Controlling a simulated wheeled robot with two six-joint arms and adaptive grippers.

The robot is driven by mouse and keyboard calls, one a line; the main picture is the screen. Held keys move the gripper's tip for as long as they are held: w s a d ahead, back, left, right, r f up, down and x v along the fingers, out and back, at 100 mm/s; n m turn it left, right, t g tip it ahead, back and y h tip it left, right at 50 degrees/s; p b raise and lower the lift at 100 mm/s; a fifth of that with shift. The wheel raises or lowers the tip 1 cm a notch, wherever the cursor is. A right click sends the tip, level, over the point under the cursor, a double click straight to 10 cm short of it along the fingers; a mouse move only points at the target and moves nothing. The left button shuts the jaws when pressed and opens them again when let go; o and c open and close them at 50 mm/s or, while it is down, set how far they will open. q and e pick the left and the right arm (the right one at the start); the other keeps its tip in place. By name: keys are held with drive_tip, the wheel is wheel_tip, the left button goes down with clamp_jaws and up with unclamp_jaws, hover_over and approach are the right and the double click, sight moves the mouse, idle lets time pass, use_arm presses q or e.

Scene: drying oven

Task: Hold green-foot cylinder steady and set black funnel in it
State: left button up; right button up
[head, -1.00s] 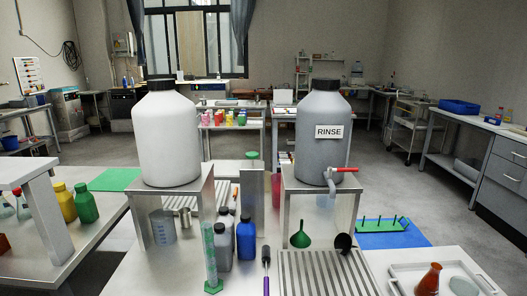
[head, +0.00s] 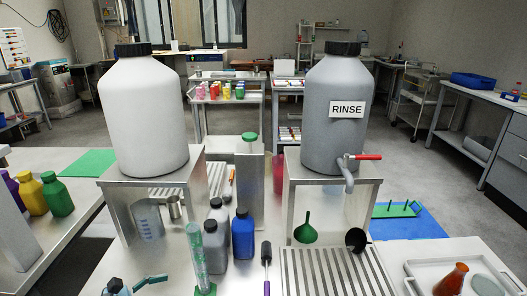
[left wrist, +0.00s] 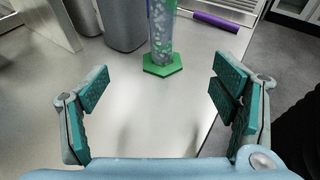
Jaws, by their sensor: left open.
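The clear green-foot cylinder (head: 196,252) stands upright on the table, left of the drain rack; its green hexagonal foot (left wrist: 162,66) shows in the left wrist view. The black funnel (head: 356,238) lies tilted at the rack's back right. My left gripper (left wrist: 160,98) is open and empty, with teal pads spread wide and the cylinder beyond them, apart. Part of this gripper shows at the bottom left of the head view (head: 146,282). My right gripper is out of view.
A green funnel (head: 306,230) is near the drain rack (head: 318,272). The table in front of the cylinder's foot is bare.

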sight(201, 293)
use_arm(q)
drive_tip(key=x, duration=0.3)
drive_tip(key=shift+d, duration=0.45)
drive_tip(key=b+x, duration=0.1)
drive_tip(key=x, duration=0.2)
drive_tip(key=b+x, duration=0.1)
drive_tip(key=shift+w+f+b, duration=0.15)
drive_tip(key=shift+f+b, duration=0.15)
drive_tip(key=shift+b, duration=0.05)
drive_tip(key=shift+w+d, duration=0.25)
drive_tip(key=shift+d, duration=0.1)
drive_tip(key=shift+r, duration=0.1)
drive_tip(key=shift+c, duration=0.7)
drive_tip(key=c, duration=0.7)
drive_tip(key=shift+s, duration=0.1)
drive_tip(key=c, duration=0.7)
drive_tip(key=shift+c, duration=0.3)
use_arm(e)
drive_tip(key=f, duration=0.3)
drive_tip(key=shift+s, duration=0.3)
